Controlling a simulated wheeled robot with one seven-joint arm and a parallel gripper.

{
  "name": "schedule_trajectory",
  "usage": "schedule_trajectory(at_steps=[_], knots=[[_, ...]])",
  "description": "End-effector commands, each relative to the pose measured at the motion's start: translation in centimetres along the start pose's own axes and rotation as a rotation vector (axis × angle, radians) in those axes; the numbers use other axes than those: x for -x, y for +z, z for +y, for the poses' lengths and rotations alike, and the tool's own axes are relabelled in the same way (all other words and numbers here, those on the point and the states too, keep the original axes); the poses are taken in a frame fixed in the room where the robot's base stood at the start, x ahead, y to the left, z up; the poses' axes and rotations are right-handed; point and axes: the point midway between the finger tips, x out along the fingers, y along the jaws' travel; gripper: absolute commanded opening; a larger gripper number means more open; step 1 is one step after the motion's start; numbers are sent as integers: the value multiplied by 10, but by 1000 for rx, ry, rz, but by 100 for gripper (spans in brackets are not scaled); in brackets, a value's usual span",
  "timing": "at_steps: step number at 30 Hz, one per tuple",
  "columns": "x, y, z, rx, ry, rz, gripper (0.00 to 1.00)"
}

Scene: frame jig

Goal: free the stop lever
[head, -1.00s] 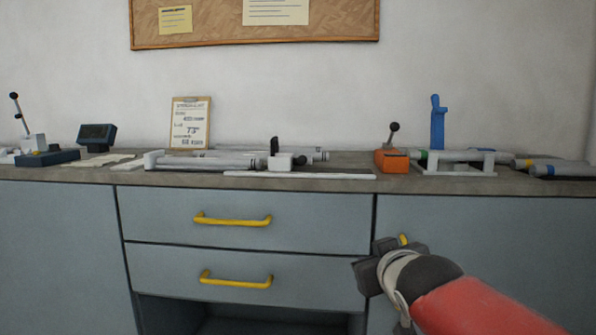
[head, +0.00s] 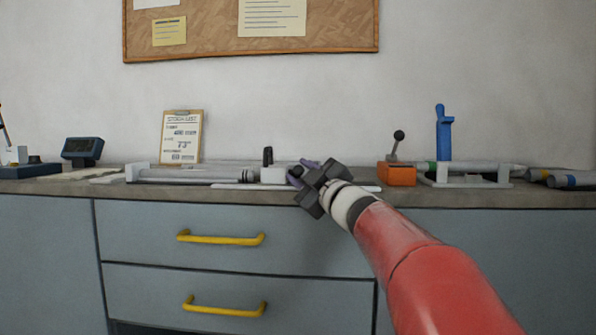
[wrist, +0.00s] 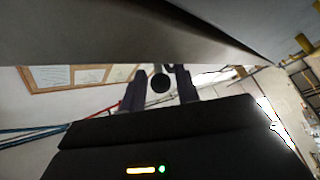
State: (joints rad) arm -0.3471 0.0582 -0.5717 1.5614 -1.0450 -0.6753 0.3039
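A white stop block (head: 272,175) sits on the rail at the bench's front edge, with a black upright lever (head: 268,156) on top. A black round knob (head: 297,171) is at its right side. My gripper (head: 303,171) reaches in from the right, its purple fingers spread at this knob. In the wrist view, the knob (wrist: 161,82) shows between the two fingertips of my gripper (wrist: 161,88), with narrow gaps at both sides. The fingers look open and not closed on it. Whether they touch the knob's far side cannot be seen.
A grey tube (head: 190,175) lies left of the block. An orange block (head: 397,175) with a ball-topped lever, a blue upright piece (head: 443,135) and a white cradle (head: 465,178) stand to the right. A clipboard (head: 182,136) leans on the wall. Yellow-handled drawers are below.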

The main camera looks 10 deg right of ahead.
Motion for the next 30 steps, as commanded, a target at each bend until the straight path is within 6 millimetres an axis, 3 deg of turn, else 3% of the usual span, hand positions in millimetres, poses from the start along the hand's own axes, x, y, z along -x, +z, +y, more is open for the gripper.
schedule_trajectory(at_steps=[4,13,21,30], knots=[[-13,0,0,0,-1,-1,32],[-16,0,0,-1,1,0,32],[-16,0,0,-1,1,-1,0],[-14,-2,1,-6,-2,-4,0]])
